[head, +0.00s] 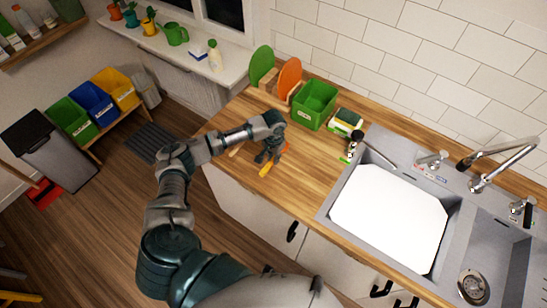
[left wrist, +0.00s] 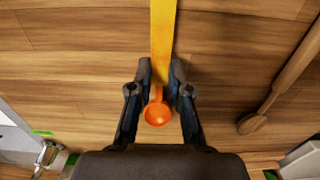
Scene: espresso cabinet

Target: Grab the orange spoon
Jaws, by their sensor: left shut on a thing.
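The orange spoon (left wrist: 158,116) shows in the left wrist view with its round bowl toward my palm. A flat yellow-orange handle (left wrist: 163,35) runs from between the fingers to the top edge. My left gripper (left wrist: 160,72) is shut on the spoon, with one finger on each side of it near the neck. In the head view my left gripper (head: 267,158) is low over the wooden counter, and the yellow-orange handle end (head: 265,169) sticks out below it. The fingers hide part of the spoon. My right gripper is not in view.
A wooden spoon (left wrist: 252,124) lies to the right in the left wrist view. On the counter (head: 300,180) stand green and orange boards (head: 289,78), a green bin (head: 314,105) and a sponge holder (head: 347,122). The sink (head: 385,215) is at right. Counter is clear between gripper and sink.

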